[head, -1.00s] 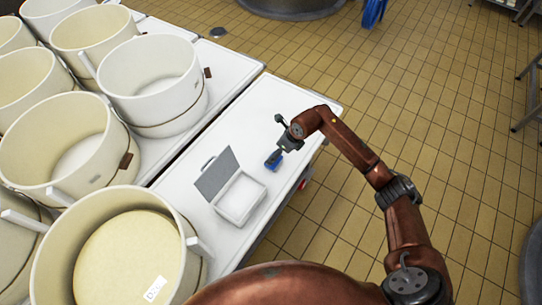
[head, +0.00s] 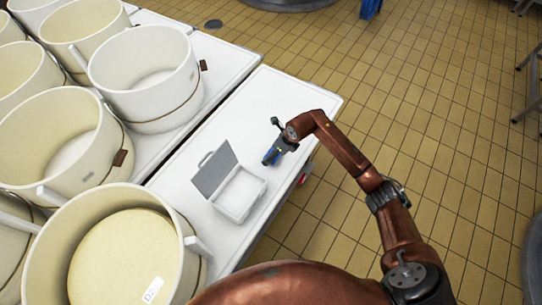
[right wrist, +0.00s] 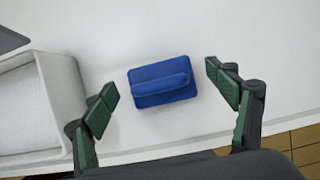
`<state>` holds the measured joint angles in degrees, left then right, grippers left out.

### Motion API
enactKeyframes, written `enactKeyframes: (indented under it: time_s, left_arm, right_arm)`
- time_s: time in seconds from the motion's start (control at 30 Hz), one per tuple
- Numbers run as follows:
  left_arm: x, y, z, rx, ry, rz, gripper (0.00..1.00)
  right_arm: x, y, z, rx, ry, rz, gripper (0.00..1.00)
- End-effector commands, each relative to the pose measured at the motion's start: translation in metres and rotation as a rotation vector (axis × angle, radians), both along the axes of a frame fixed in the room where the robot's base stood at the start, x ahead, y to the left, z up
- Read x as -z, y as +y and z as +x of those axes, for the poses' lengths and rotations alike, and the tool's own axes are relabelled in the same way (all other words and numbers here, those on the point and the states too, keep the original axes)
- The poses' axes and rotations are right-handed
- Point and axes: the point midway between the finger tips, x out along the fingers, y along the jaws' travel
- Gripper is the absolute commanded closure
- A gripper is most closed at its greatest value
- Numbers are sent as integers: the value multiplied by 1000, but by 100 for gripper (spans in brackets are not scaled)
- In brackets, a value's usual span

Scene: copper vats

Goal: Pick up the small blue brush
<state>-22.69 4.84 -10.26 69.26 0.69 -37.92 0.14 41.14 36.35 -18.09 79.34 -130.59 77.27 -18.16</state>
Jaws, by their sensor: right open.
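The small blue brush (head: 271,155) lies on the white table near its right edge. In the right wrist view the blue brush (right wrist: 162,81) shows its raised handle along the top and lies between and ahead of the open fingers. My right gripper (right wrist: 164,88) is open and empty, with one green-padded finger to each side of the brush and no visible contact. In the head view my right gripper (head: 274,148) is above the brush and partly hides it. My left gripper is in neither view.
An open white box (head: 238,197) with a grey lid stands just left of the brush; its wall (right wrist: 62,95) shows in the right wrist view. Several large cream vats (head: 145,75) crowd the left. The table (head: 265,100) is bare beyond the brush. Tiled floor lies to the right.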

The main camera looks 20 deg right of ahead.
Motion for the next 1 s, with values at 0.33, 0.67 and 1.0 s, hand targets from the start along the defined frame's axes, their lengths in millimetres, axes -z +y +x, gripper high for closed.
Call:
enactKeyframes:
  time_s: [0.33,0.67,1.0]
  left_arm:
    - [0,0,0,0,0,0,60]
    - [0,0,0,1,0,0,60]
    - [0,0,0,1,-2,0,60]
  right_arm:
    - [0,1,0,-1,0,0,42]
    - [0,1,0,-1,0,0,64]
    - [-1,1,0,-1,0,0,67]
